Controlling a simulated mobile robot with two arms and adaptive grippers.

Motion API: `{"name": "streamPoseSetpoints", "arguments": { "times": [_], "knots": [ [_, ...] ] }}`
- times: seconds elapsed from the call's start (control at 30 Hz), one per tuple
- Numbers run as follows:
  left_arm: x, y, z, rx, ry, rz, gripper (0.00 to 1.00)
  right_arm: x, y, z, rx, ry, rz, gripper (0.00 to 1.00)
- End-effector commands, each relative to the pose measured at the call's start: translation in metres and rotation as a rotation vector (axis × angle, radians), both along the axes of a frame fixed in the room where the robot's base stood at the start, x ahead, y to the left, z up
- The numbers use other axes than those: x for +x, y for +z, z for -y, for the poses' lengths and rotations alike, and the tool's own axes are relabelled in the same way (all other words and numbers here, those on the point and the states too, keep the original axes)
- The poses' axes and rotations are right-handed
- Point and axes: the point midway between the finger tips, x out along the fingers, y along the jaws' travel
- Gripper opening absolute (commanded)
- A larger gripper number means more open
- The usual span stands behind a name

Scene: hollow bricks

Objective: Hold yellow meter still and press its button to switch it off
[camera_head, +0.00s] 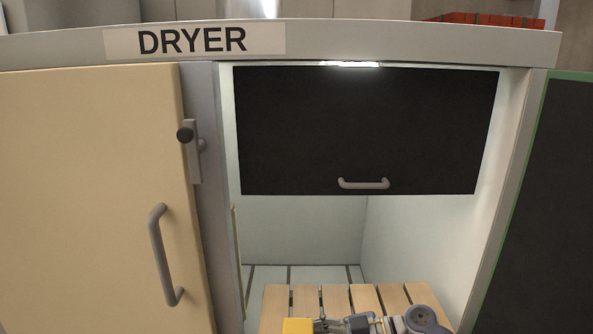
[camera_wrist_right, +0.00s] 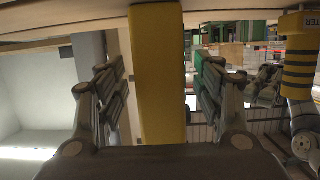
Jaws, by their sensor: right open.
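A yellow block, which looks like the yellow meter (camera_head: 298,326), shows at the bottom edge of the head view, in front of wooden slats. Most of it is cut off. In the right wrist view a tall yellow body (camera_wrist_right: 157,75) stands between the fingers of my right gripper (camera_wrist_right: 162,85). Those fingers are open, with gaps on both sides of the yellow body. In the head view my right gripper (camera_head: 320,325) is just right of the yellow block. I see no button or display. My left gripper is not in view.
The slatted wooden rack (camera_head: 335,297) lies in the dryer opening, under a raised black door (camera_head: 365,130) with a handle. A closed beige door (camera_head: 90,200) is at left. A yellow, black-striped object (camera_wrist_right: 300,70) with partly cut lettering is at right in the wrist view.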

Motion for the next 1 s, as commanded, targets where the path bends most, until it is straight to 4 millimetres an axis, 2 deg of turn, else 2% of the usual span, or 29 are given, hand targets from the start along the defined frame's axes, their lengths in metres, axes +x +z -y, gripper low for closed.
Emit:
{"name": "streamPoseSetpoints", "arguments": {
  "times": [0.17,0.27,0.6,0.73,1.0],
  "knots": [
    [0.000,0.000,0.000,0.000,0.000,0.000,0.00,0.000,0.001,0.004,-0.001,0.000,0.000,0.61],
    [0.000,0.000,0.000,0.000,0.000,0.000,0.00,0.000,0.003,0.015,-0.004,-0.003,0.001,0.61],
    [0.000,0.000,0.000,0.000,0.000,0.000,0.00,-0.001,0.022,0.083,-0.004,-0.003,0.000,0.61],
    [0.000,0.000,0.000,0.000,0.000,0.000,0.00,-0.001,0.028,0.102,-0.002,-0.002,0.000,0.61],
    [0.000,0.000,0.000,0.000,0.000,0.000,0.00,-0.002,0.032,0.116,0.000,-0.001,0.000,0.61]
  ]
}}
